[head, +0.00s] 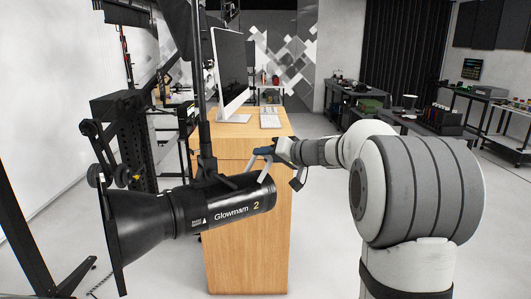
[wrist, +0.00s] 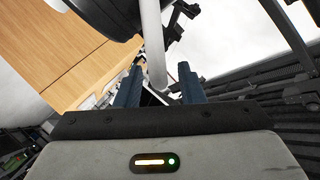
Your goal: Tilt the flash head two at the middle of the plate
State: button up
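The flash head two (head: 232,207) is a black cylinder marked "Glowmam 2" in the head view. It hangs from a dark stand pole, with a wide black reflector (head: 140,222) facing left. A pale grey handle (head: 251,162) rises from its top near the right end; it also shows as a pale rod (wrist: 152,45) in the wrist view. My gripper (head: 264,152) is at the handle's upper end. In the wrist view, my gripper's blue fingers (wrist: 160,80) stand apart, with the rod's end between them. Contact cannot be told.
Dark stands and a perforated black column (head: 130,145) crowd the left. Workbenches (head: 420,122) line the back right. The floor at right is open.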

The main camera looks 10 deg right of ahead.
jog(key=shift+w+a+f, duration=0.1)
jog(key=shift+w+a, duration=0.1)
jog(key=shift+w, duration=0.05)
grip_shut()
dwell(0.5)
